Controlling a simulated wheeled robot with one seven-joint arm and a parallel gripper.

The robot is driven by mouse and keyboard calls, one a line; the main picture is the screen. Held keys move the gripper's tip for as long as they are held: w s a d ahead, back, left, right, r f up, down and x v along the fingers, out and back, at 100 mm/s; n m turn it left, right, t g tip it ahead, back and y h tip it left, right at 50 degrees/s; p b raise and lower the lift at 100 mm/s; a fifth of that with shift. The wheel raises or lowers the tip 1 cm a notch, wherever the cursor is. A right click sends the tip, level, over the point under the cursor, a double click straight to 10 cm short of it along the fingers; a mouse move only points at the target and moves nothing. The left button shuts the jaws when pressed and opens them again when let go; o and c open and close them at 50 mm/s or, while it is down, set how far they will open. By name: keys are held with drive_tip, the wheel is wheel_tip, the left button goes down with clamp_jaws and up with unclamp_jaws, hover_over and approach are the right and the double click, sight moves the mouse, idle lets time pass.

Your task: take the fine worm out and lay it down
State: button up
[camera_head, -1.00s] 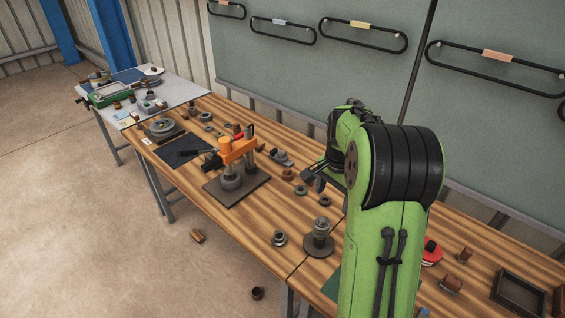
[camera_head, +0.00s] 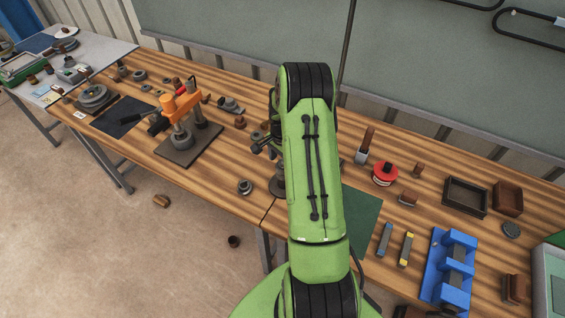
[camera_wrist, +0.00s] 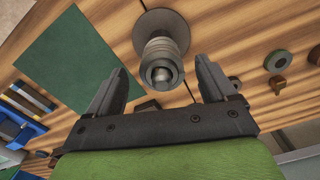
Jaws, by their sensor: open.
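A grey ribbed, stepped cylinder (camera_wrist: 160,52) with a rounded bright tip stands on a round grey base (camera_wrist: 172,20) in the wrist view. Whether this is the fine worm I cannot tell. My gripper (camera_wrist: 160,75) is open, its two dark fingers on either side of the cylinder's tip, with gaps and no visible contact. In the head view my arm hides most of this piece; part of its grey base (camera_head: 277,187) shows. The orange screw press (camera_head: 180,106) stands on a dark plate (camera_head: 190,150) to the left.
A green mat (camera_head: 360,215) lies right of the arm and shows bare in the wrist view (camera_wrist: 70,65). A blue holder (camera_head: 436,265), two small bars, a red round piece (camera_head: 385,172) and dark trays (camera_head: 464,197) stand right. A grey ring (camera_head: 245,187) lies left.

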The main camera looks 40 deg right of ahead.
drive_tip(key=shift+w+f, duration=0.15)
drive_tip(key=shift+f, duration=0.8)
drive_tip(key=c, duration=1.3)
drive_tip(key=shift+r, duration=0.15)
